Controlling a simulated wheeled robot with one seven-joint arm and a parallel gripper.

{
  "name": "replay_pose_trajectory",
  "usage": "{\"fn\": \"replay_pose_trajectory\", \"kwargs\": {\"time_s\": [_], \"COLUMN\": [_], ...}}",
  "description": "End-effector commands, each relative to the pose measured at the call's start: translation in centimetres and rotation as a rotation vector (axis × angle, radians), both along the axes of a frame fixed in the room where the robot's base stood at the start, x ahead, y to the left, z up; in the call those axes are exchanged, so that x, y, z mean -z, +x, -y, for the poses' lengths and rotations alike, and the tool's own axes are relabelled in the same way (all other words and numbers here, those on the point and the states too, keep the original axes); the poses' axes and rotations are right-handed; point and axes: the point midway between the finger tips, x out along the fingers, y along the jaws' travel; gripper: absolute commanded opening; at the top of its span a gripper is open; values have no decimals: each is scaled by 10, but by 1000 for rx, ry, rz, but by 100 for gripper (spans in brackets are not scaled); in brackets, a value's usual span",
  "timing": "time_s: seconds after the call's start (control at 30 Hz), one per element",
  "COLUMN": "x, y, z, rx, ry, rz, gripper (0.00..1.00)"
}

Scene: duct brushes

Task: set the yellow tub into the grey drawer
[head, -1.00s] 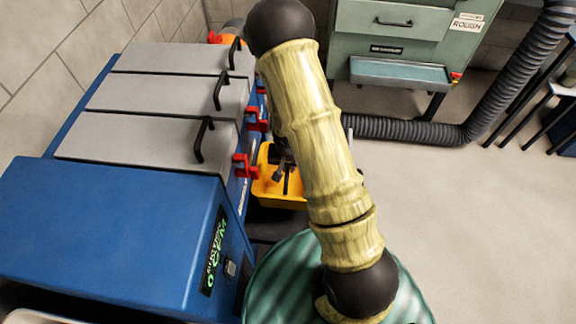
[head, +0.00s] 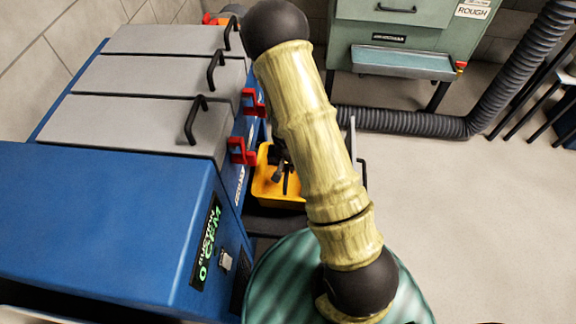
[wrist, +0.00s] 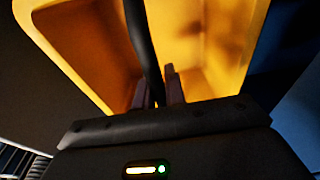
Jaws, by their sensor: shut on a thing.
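The yellow tub (head: 268,191) is beside the blue machine's right side in the head view, partly behind my arm. It fills the upper part of the wrist view (wrist: 205,50) and looks empty. My gripper (head: 284,178) is over the tub. In the wrist view my gripper (wrist: 157,88) is shut on the tub's dark bar, which runs up between the fingers. I cannot make out a clearly grey open drawer. A grey-green cabinet (head: 345,40) at the back has a shut front with a black handle and a shallow tray (head: 402,62) below.
The blue machine (head: 90,215) stands at left with grey lids (head: 130,123), black handles and red latches (head: 241,152) sticking out near the tub. A black ribbed hose (head: 400,122) crosses the floor behind. The floor at right (head: 470,220) is clear.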

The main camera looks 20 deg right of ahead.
Motion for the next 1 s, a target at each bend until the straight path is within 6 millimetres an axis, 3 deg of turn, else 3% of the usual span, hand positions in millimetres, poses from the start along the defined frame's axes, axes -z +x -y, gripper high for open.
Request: {"fn": "replay_pose_trajectory", "kwargs": {"time_s": [0.3, 0.87, 0.9, 1.0], "x": [19, 20, 20, 20], "y": [0, 0, 0, 0], "z": [1, 2, 2, 2], "rx": [1, 4, 3, 3], "ry": [0, 0, 0, 0], "rz": [1, 1, 1, 1], "gripper": [0, 0, 16, 35]}}
